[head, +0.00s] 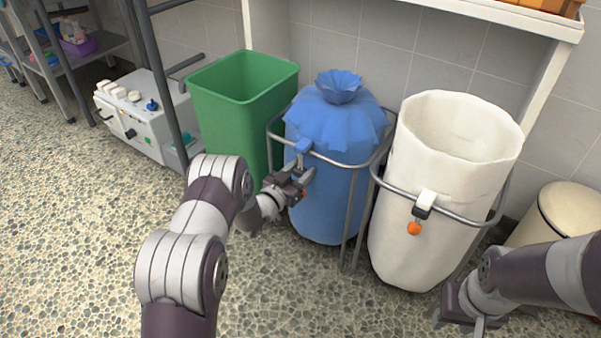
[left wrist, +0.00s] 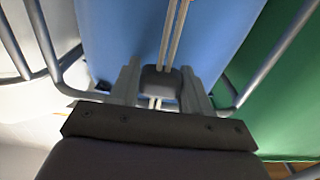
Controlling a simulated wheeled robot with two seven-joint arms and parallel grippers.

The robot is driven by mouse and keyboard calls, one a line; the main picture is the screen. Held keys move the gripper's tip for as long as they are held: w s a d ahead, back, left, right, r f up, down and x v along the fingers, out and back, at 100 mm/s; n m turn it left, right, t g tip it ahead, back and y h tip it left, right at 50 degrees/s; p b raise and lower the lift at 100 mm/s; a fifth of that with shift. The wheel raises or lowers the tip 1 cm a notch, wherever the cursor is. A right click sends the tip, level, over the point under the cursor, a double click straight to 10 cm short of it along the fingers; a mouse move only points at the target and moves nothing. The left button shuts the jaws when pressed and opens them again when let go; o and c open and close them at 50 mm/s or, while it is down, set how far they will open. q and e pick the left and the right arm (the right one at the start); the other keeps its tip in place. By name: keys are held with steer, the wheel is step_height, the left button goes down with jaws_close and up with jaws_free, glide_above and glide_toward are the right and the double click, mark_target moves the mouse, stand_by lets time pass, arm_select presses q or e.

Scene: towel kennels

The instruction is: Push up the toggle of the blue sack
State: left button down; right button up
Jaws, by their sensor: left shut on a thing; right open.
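The blue sack (head: 330,205) hangs in a grey metal ring stand, its top gathered into a ruffled neck. A blue tab (head: 303,146) sits at its rim. My left gripper (head: 300,177) is at the sack's front, below that tab. In the left wrist view, a dark toggle (left wrist: 160,83) sits between the fingers of this gripper (left wrist: 160,90), which are shut on it. Two pale cords (left wrist: 173,35) run from the toggle along the blue cloth. The toggle is mostly hidden in the head view. My right gripper (head: 463,318) is open, low at the bottom right.
The stand's tubes (head: 352,215) rise close by. A cream bin (head: 568,208) is at the right.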

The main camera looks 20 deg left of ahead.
mark_target(299, 170)
arm_select(q)
step_height(299, 170, up, 5)
steer(key=p, duration=0.3)
steer(key=shift+r, duration=0.15)
arm_select(e)
step_height(299, 170, up, 4)
steer(key=shift+r, duration=0.15)
arm_select(q)
steer(key=c, duration=0.6)
jaws_free()
steer(key=shift+s+a, duration=0.15)
steer(key=shift+s, duration=0.25)
steer(key=p+v, duration=0.5)
steer(key=v, duration=0.7)
arm_select(e)
step_height(299, 170, up, 6)
steer(key=shift+f, duration=0.2)
